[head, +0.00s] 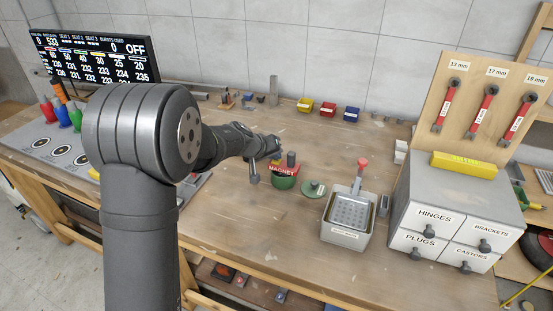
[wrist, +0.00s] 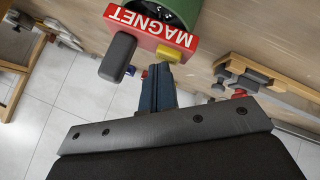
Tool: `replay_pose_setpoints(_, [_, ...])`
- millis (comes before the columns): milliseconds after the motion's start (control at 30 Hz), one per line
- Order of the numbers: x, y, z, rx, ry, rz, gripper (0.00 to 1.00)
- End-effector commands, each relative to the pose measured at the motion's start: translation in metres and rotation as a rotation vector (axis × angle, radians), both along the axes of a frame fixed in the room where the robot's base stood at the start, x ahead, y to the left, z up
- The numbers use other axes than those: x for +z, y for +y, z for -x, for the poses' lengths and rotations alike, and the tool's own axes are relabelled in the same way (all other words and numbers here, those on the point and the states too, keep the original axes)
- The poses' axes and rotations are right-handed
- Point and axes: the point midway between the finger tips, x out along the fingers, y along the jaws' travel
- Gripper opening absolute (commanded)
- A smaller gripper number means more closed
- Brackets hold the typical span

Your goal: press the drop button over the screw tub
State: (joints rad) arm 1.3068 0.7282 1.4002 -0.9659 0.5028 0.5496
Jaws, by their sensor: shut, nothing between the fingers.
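A red block lettered MAGNET (head: 281,169) sits on a round green tub (head: 285,183) on the bench. In the wrist view the red block (wrist: 150,33) is upside down, with the green body (wrist: 182,10) behind it. A yellow button (wrist: 175,53) and a dark grey upright grip (wrist: 117,57) stand out from the block's top. My gripper (wrist: 157,70) is shut and empty, its fingertips close to the yellow button. I cannot tell whether they touch it. In the head view my gripper (head: 271,147) is just above the block, partly hiding its top.
A labelled drawer cabinet (head: 447,200) stands further right. Coloured small bins (head: 327,109) line the back. Bench in front of the tub is clear.

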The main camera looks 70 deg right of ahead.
Motion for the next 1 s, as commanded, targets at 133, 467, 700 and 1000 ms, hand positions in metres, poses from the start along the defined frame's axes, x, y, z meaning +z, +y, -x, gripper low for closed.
replay_pose_setpoints(133, [-0.001, 0.0, 0.0, -0.001, 0.0, -0.002, 0.0])
replay_pose_setpoints(467, [0.006, 0.0, 0.0, -0.002, 0.0, 0.0, 0.0])
replay_pose_setpoints(700, [0.019, 0.0, 0.0, -0.001, 0.001, 0.001, 0.0])
replay_pose_setpoints(1000, [0.02, 0.0, 0.0, -0.001, 0.0, -0.001, 0.0])
